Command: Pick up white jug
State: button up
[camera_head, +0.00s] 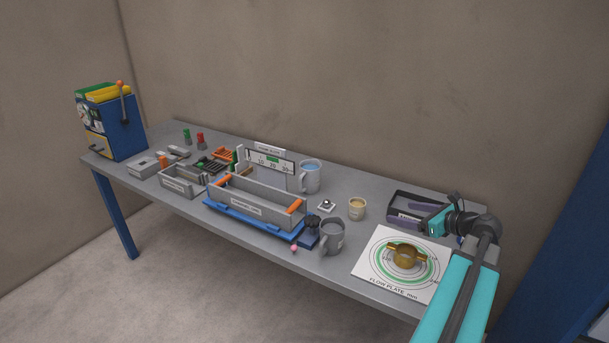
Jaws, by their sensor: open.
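Two jugs with handles stand upright on the grey table (375,185). The pale, whitish-grey jug (312,180) is behind the long grey tray, holds something blue, and has its handle on the left. The other jug (333,240) is darker grey and stands near the front edge. I cannot tell for certain which is the white jug; the back one looks paler. My gripper (428,226) is at the right, over the dark open box, apart from both jugs. It is open and appears empty; its fingertips are small and hard to make out.
A grey tray (258,207) with orange handles sits on a blue base, left of the jugs. A small cream cup (357,208) stands between the jugs and my gripper. A flow plate (375,262) bears a brass ring (406,257). A dark box (402,213) lies behind it.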

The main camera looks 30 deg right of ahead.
aim_at(310, 178)
jog(key=u, duration=0.05)
jog(key=i, duration=1.3)
